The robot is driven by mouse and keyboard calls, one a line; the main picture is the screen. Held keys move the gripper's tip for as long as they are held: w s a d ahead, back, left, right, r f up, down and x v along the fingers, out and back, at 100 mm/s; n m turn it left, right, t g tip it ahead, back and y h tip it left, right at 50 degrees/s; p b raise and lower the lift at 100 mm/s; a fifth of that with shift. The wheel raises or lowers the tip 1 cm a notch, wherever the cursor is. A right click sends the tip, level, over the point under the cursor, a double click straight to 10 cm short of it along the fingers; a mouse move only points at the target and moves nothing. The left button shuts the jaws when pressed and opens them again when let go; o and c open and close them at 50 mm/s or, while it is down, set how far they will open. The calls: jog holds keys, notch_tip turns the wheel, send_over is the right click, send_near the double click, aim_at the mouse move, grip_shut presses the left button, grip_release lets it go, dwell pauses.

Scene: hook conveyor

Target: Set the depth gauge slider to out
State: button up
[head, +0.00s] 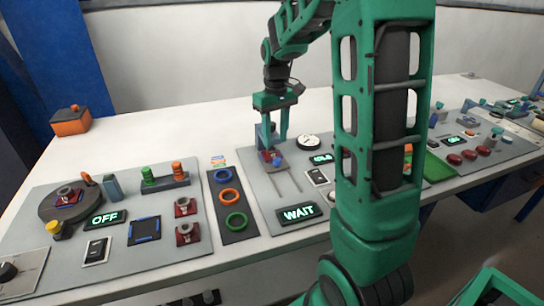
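My gripper (272,137) points down over the middle panel, its two teal fingers spread apart. Just below and between the fingertips is a small carriage with blue and red parts (268,156) on a grey plate. I take this to be the depth gauge slider. Two thin dark rails (283,180) run from it toward the front. The carriage is at the far end of the rails. The fingers partly cover it, and I cannot tell whether they touch it. A lit display reading WAIT (299,213) is in front of the rails. No "out" mark is readable.
A smaller lit display (322,158) and a white round dial (308,141) are right of the carriage. Colored rings (230,196) lie on a dark strip to the left. The left panel holds an OFF display (105,219) and several fixtures. My arm hides part of the middle panel.

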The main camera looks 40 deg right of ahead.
aim_at(277, 159)
jog(key=f, duration=0.7)
jog(key=shift+s+d+f, duration=0.15)
jog(key=shift+d+f, duration=0.15)
jog(key=shift+f, duration=0.1)
grip_shut()
jog(key=shift+a, duration=0.1)
